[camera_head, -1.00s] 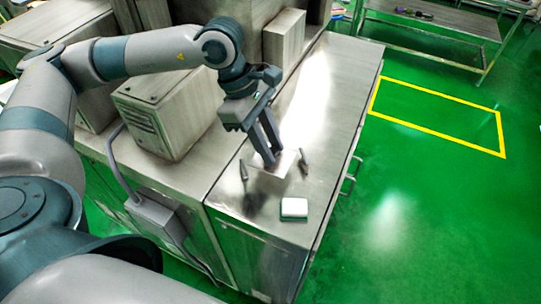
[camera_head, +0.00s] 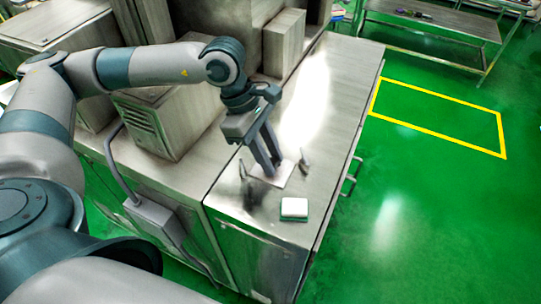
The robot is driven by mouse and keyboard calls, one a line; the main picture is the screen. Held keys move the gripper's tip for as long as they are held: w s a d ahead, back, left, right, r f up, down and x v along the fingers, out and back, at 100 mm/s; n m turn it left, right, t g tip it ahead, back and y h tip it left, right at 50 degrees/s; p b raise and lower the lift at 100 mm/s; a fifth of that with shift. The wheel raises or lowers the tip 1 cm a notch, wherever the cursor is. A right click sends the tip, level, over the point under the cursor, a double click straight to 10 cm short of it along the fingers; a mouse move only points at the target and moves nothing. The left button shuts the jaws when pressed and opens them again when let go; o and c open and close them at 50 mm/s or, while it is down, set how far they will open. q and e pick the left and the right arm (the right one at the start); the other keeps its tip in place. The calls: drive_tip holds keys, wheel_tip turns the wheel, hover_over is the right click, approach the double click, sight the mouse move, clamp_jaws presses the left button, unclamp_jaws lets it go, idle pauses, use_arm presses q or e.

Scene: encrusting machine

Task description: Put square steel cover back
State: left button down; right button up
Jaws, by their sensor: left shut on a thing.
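The square steel cover (camera_head: 286,176) is a thin pale metal plate on or just above the steel worktop, at the middle of the view. It blends with the shiny surface, so I cannot tell whether it touches the top. My left gripper (camera_head: 272,170) points down from above and is shut on the cover. The fingers hide part of the cover. My right gripper is out of view.
A small white-topped block (camera_head: 294,208) lies on the steel worktop (camera_head: 330,110) in front of the cover. A dark upright piece (camera_head: 304,162) stands right of the gripper. A louvred metal box (camera_head: 150,125) stands to the left. The worktop behind is clear.

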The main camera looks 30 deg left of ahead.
use_arm(q)
drive_tip(key=shift+f, duration=0.1)
drive_tip(key=c, duration=1.4)
unclamp_jaws()
drive_tip(key=shift+c, duration=0.2)
drive_tip(key=shift+w+a+r, duration=0.1)
drive_tip(key=shift+a+r, duration=0.1)
drive_tip(key=shift+r, duration=0.4)
drive_tip(key=b+v, duration=0.4)
drive_tip(key=v, duration=0.7)
